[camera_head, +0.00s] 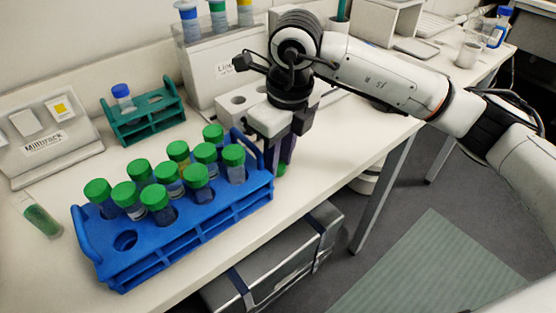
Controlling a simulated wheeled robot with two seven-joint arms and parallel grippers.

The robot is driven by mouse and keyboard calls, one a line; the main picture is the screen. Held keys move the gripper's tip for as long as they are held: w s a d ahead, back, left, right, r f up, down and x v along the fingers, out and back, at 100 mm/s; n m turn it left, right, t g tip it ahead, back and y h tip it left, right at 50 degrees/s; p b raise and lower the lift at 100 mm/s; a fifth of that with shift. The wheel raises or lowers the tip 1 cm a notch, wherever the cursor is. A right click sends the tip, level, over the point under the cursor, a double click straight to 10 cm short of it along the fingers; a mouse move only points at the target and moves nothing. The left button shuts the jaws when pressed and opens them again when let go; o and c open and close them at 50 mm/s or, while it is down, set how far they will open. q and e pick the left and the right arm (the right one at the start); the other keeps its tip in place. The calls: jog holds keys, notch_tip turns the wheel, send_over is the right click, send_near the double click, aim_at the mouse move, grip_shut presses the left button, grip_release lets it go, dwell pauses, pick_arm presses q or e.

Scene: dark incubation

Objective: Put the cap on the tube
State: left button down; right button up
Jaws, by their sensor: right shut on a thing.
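My right gripper (283,155) points down at the right end of the blue rack, above the white bench. It is shut on a green cap (281,169), of which only a small part shows below the fingers. An open tube (42,219) with green contents is at the far left of the bench, tilted in the picture and apart from the rack; I see no cap on it. The blue rack (190,238) holds several tubes with green caps, and one front-left hole is empty. My left gripper is not in view.
A teal rack (150,125) with one blue-capped tube (122,97) stands behind the blue rack. The Milltrack device (45,135) is at the left. A grey box (205,75) stands at the back. The bench's front edge is close to the blue rack.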

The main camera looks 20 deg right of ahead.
aim_at(279, 166)
notch_tip(279, 166, up, 18)
dwell(0.4)
jog(key=shift+f, duration=0.2)
